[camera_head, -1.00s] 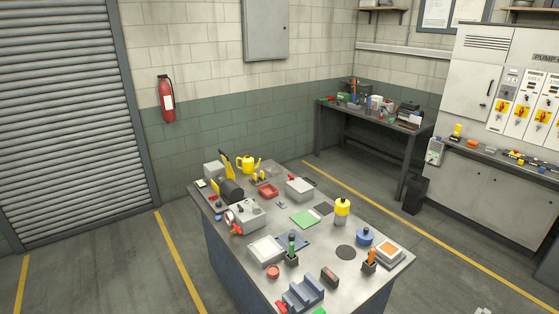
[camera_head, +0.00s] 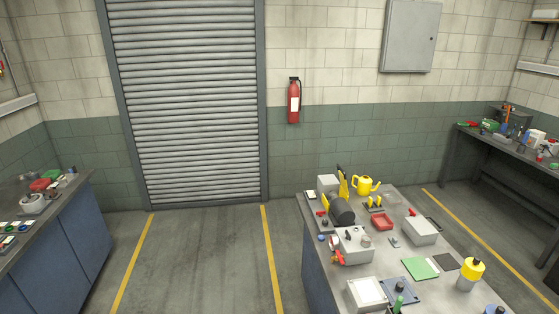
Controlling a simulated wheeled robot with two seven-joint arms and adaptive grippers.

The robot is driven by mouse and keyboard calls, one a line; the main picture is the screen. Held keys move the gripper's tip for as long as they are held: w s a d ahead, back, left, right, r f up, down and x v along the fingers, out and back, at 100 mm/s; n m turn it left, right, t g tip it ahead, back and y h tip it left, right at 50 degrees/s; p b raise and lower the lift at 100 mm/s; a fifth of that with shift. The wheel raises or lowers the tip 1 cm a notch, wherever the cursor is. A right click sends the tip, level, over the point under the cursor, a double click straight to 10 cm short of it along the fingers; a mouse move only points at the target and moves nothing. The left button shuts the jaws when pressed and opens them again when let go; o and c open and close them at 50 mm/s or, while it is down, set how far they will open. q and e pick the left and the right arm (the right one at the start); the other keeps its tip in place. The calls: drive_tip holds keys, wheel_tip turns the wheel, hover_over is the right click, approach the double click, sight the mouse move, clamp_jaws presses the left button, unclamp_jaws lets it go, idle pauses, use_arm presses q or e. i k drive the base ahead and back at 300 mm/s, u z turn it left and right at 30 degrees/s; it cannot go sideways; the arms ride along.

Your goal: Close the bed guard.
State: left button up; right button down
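No part clearly recognisable as the bed guard stands out at this size. A yellow upright plate (camera_head: 343,187) stands on the middle workbench (camera_head: 312,262), next to a dark cylindrical motor-like unit (camera_head: 342,212). I cannot tell if this plate is the guard, or whether it is open or closed. In front of it sits a grey pump-like block (camera_head: 355,246) with a red handle (camera_head: 338,258). Neither of my grippers is in view.
The floor (camera_head: 200,255) before the shutter (camera_head: 185,100) is clear.

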sight(343, 179)
drive_tip(key=u, duration=0.45)
drive_tip(key=i, duration=2.1)
drive_tip(key=z, duration=0.75)
